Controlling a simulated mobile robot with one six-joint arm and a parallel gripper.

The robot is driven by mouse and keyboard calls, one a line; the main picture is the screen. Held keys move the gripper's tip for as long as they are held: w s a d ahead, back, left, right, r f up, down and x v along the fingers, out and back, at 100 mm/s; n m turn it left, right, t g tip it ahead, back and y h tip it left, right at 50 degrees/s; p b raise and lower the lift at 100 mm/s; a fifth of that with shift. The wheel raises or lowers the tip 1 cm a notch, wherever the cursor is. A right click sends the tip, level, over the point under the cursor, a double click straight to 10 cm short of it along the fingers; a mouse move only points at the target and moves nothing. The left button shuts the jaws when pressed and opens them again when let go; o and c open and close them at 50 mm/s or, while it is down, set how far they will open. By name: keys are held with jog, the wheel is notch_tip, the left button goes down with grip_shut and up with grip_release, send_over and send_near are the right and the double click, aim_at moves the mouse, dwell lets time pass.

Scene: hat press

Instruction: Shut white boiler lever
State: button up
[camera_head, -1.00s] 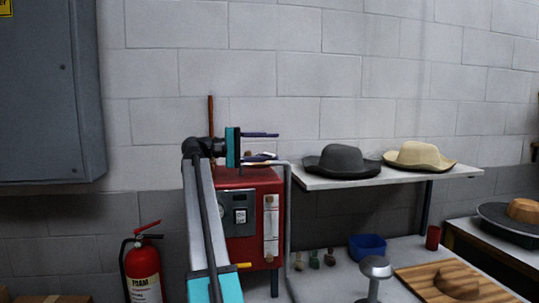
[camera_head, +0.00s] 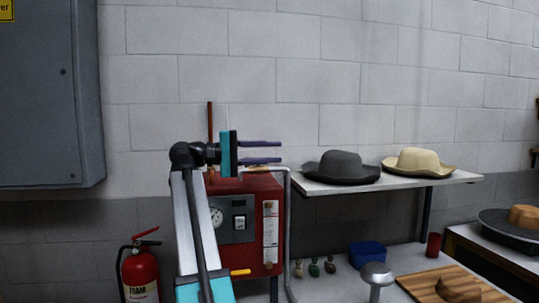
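The red boiler (camera_head: 269,190) stands against the wall, partly behind my arm. A small pale piece (camera_head: 258,168), possibly the white lever, shows at the top of the boiler by the grey pipe; it is too small to make out clearly. My gripper (camera_head: 279,152) is above the boiler top, with its two purple fingers pointing right and a gap between them. It is open, and nothing shows between the fingers. The lower finger is just above the pale piece; I cannot tell whether they touch.
A grey pipe (camera_head: 288,225) runs down the boiler's right side. A yellow-handled valve (camera_head: 240,272) is low on its front. A shelf (camera_head: 400,183) with a dark hat (camera_head: 342,167) and a tan hat (camera_head: 418,161) is to the right. A fire extinguisher (camera_head: 140,275) stands left.

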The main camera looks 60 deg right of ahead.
jog(key=shift+s+a+r, duration=0.15)
jog(key=shift+s+a, duration=0.55)
jog(key=shift+a, duration=0.35)
jog(key=shift+s+a+r, duration=0.1)
jog(key=shift+s+a, duration=0.6)
jog(key=shift+a, duration=0.35)
jog(key=shift+c, duration=0.3)
